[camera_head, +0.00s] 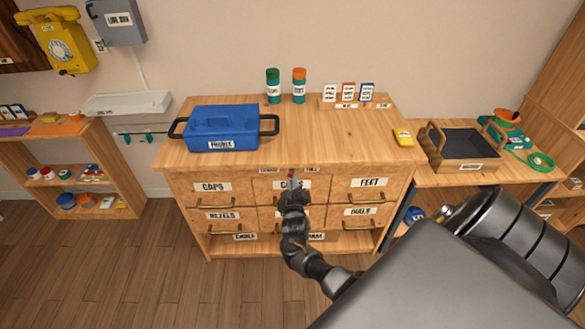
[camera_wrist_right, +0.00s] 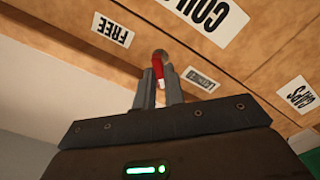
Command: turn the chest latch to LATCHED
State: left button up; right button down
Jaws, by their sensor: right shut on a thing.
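The chest latch is a small red handle (camera_head: 291,178) on the front of the wooden chest (camera_head: 350,150), just under its top edge at the middle. In the right wrist view the latch (camera_wrist_right: 159,72) has a red grip and a darker, brownish rounded end. My right gripper (camera_head: 292,187) is shut on the latch; its two fingers (camera_wrist_right: 158,90) stand on either side of the red part. A FREE label (camera_wrist_right: 112,29) and a smaller label (camera_wrist_right: 201,79), which seems to read LATCHED, flank the latch. The exact angle of the latch is hard to tell. My left gripper is not in view.
Labelled drawers, such as CAPS (camera_head: 212,187) and FEET (camera_head: 370,182), surround the latch, with handles standing out. A blue box (camera_head: 222,128) and two bottles (camera_head: 273,86) stand on top. A low shelf (camera_head: 485,178) is at the right. Floor at the left front is clear.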

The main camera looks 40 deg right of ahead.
dwell(0.4)
jog(key=c, duration=1.5)
grip_release()
jog(key=shift+s, duration=0.1)
jog(key=v, duration=1)
jog(key=shift+s+a, duration=0.25)
